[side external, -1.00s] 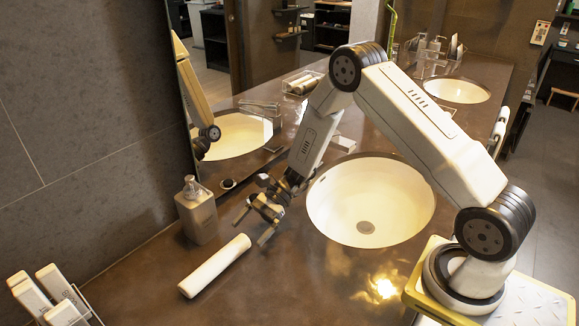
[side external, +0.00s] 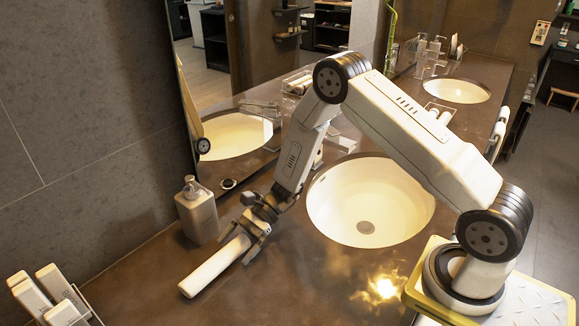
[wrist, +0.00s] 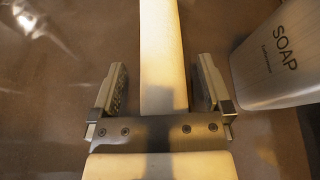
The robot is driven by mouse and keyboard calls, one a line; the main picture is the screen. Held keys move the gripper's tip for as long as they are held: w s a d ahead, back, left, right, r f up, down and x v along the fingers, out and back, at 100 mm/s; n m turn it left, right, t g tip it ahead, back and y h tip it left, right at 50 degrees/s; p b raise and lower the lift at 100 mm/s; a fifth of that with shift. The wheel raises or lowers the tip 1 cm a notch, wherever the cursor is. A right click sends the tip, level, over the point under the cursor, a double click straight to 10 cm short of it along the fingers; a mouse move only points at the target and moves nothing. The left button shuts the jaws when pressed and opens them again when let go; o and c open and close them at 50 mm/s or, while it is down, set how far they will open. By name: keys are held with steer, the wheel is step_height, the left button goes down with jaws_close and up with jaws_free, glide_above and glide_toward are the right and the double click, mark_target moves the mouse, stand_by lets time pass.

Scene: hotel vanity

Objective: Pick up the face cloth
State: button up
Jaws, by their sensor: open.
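In the wrist view the cloth (wrist: 162,60) runs up the middle, between the two fingers of my gripper (wrist: 162,90). The jaws are open, with a gap between each finger and the cloth. The crossbar of the gripper hides part of the roll.
A soap dispenser (side external: 197,211) stands close behind the cloth, and it also shows at right in the wrist view (wrist: 275,62). The round sink (side external: 390,205) is to the right. A rack of white packages (side external: 48,294) is at the lower left. The counter in front is clear.

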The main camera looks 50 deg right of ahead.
steer(key=c, duration=1.3)
steer(key=shift+r, duration=0.15)
steer(key=shift+r, duration=4.9)
steer(key=shift+s+f, duration=0.1)
